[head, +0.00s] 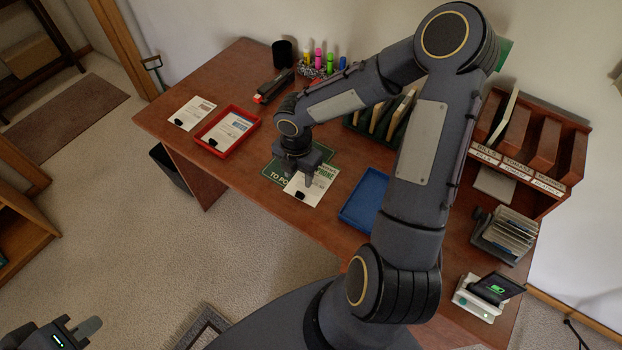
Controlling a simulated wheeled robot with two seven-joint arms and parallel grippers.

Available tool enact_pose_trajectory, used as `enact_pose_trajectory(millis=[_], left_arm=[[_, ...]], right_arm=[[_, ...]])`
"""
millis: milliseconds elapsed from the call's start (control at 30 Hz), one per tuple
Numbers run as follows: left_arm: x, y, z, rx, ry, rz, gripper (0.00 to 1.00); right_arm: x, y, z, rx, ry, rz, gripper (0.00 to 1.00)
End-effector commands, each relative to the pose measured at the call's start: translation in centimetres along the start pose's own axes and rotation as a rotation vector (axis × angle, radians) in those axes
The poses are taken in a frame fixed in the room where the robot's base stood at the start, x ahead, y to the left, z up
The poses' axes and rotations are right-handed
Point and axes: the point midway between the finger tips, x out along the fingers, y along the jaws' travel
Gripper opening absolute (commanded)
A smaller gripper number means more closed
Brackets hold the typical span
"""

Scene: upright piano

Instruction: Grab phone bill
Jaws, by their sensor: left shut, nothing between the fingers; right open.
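The phone bill is a white sheet (322,180) with "PHONE" partly readable and a black clip at its lower left. It lies partly over a green mat (273,174) on the desk. My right gripper (308,181) is open, pointing down at the sheet, and hides part of it. I cannot tell whether the fingertips touch the paper. My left gripper (80,328) is shut and empty, low at the bottom left corner, away from the desk.
On the wooden desk (235,180), a red tray (213,149) with a paper and another clipped sheet (190,112) lie left. A blue tray (350,212) is right of the bill. A labelled sorter (520,172), card holder (505,235) and small device (482,299) stand right.

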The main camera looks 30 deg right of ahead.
Motion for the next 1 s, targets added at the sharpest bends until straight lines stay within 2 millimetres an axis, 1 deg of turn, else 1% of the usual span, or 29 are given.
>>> enact_pose_trajectory(millis=[100, 267, 500, 633, 833, 867, 1000], left_arm=[[0.1, -0.1, 0.1, 0.000, 0.000, 0.000, 0.00], [0.1, -0.1, 0.1, 0.000, 0.000, 0.000, 0.00], [0.0, 0.0, 0.0, 0.000, 0.000, 0.000, 0.00], [0.0, 0.0, 0.0, 0.000, 0.000, 0.000, 0.00], [0.0, 0.0, 0.0, 0.000, 0.000, 0.000, 0.00], [0.0, 0.0, 0.0, 0.000, 0.000, 0.000, 0.00], [0.0, 0.0, 0.0, 0.000, 0.000, 0.000, 0.00]], right_arm=[[1.5, 0.0, -0.1, -0.010, 0.005, -0.001, 0.45], [3.2, -0.1, 0.0, -0.009, 0.005, -0.002, 0.45], [6.7, -0.3, 0.3, -0.006, 0.005, -0.002, 0.45], [7.5, -0.2, 0.3, -0.006, 0.002, 0.000, 0.45], [7.6, -0.2, 0.3, -0.005, 0.001, 0.000, 0.45], [7.6, -0.3, 0.3, -0.005, 0.001, 0.000, 0.44], [7.6, -0.3, 0.3, -0.005, 0.001, 0.000, 0.26]])
